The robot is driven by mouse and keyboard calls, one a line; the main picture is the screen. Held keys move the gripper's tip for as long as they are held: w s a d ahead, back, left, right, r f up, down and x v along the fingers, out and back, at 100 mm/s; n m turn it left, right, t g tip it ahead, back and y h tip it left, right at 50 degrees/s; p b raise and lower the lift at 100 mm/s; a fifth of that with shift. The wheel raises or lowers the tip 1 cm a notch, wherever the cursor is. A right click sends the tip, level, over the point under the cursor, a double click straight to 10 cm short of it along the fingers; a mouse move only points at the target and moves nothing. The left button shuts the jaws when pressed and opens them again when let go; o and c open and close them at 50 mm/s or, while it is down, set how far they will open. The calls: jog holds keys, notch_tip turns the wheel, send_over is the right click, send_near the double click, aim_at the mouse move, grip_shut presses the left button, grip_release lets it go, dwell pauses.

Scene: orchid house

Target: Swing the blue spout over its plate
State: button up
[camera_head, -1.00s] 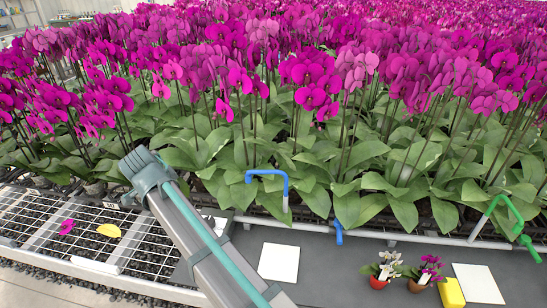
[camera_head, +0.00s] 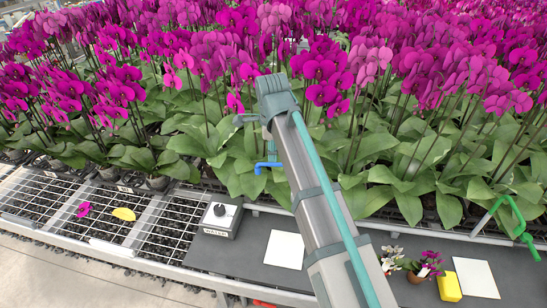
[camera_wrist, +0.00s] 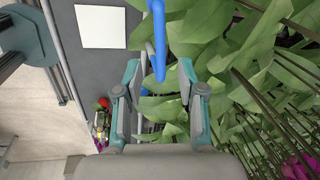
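The blue spout (camera_head: 268,164) stands at the bench's back edge, mostly hidden behind my arm in the head view. In the wrist view the blue spout (camera_wrist: 157,40) runs down from the top edge into the gap between my fingers, with clear space on both sides. My gripper (camera_wrist: 158,68) is open. In the head view my gripper (camera_head: 258,122) is just above the spout, partly hidden by my wrist. A white square plate (camera_head: 285,249) lies flat on the grey bench in front of the spout. The plate also shows in the wrist view (camera_wrist: 101,26).
Dense orchids (camera_head: 430,150) and leaves crowd behind the spout. A box with a black knob (camera_head: 220,215) is left of the plate. At right are a second white plate (camera_head: 473,279), a yellow block (camera_head: 449,287), small potted orchids (camera_head: 424,266) and a green spout (camera_head: 514,215).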

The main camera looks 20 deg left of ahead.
aim_at(273, 164)
jog(key=shift+w+a+f+p, duration=0.1)
jog(key=shift+w+f+p, duration=0.1)
jog(key=shift+f, duration=0.7)
jog(key=shift+w+f+p, duration=0.15)
jog(key=shift+f+p, duration=0.05)
jog(key=shift+f, duration=0.7)
jog(key=shift+w+a+f+p, duration=0.1)
jog(key=shift+w+f+p, duration=0.1)
jog(key=shift+f, duration=0.7)
grip_shut()
